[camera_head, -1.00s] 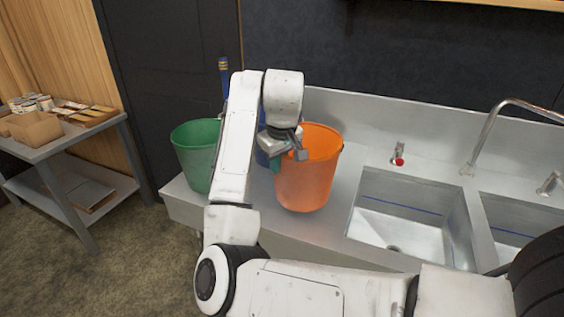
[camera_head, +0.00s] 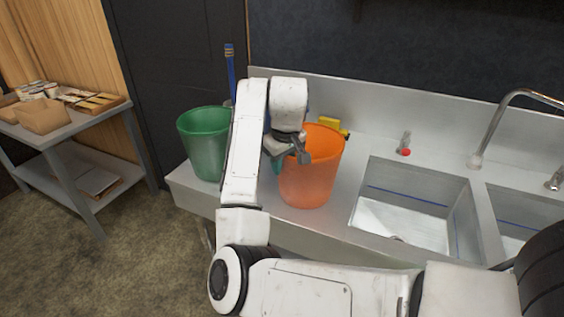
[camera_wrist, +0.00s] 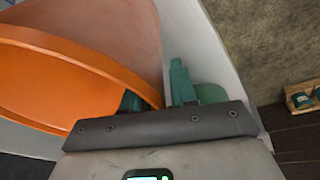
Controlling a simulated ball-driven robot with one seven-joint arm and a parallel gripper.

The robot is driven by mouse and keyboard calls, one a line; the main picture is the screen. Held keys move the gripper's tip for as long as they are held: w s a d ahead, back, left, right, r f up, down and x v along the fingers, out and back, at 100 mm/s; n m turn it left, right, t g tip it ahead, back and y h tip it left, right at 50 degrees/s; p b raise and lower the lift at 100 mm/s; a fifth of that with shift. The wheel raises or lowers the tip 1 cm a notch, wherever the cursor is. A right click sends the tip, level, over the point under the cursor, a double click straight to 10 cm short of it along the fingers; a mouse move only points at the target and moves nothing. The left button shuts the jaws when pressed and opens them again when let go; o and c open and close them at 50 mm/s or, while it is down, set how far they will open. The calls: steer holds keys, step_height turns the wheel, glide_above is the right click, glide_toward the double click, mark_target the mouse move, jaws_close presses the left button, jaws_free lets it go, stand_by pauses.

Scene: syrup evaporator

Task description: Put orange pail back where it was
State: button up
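The orange pail (camera_head: 312,180) is upright at the left of the sink in the head view, over the metal counter. Whether its base touches the counter is unclear. My gripper (camera_head: 292,158) is at the pail's upper left side. In the wrist view, the orange pail (camera_wrist: 90,35) fills the upper left. My gripper's teal fingers (camera_wrist: 158,95) are close together, with the pail's wall between them. The gripper appears shut on that wall. The gripper's body hides part of the contact.
A green pail (camera_head: 203,145) stands left on the counter, partly behind my arm. A yellow object (camera_head: 333,125) lies behind the orange pail. The sink (camera_head: 415,205) and a red-tipped tap (camera_head: 404,150) are to the right. A shelf table (camera_head: 75,125) with boxes stands far left.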

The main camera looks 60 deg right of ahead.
steer(key=shift+o, duration=0.5)
steer(key=shift+r, duration=0.1)
steer(key=shift+r, duration=0.3)
steer(key=p+v, duration=0.2)
steer(key=v, duration=0.9)
steer(key=shift+r, duration=0.2)
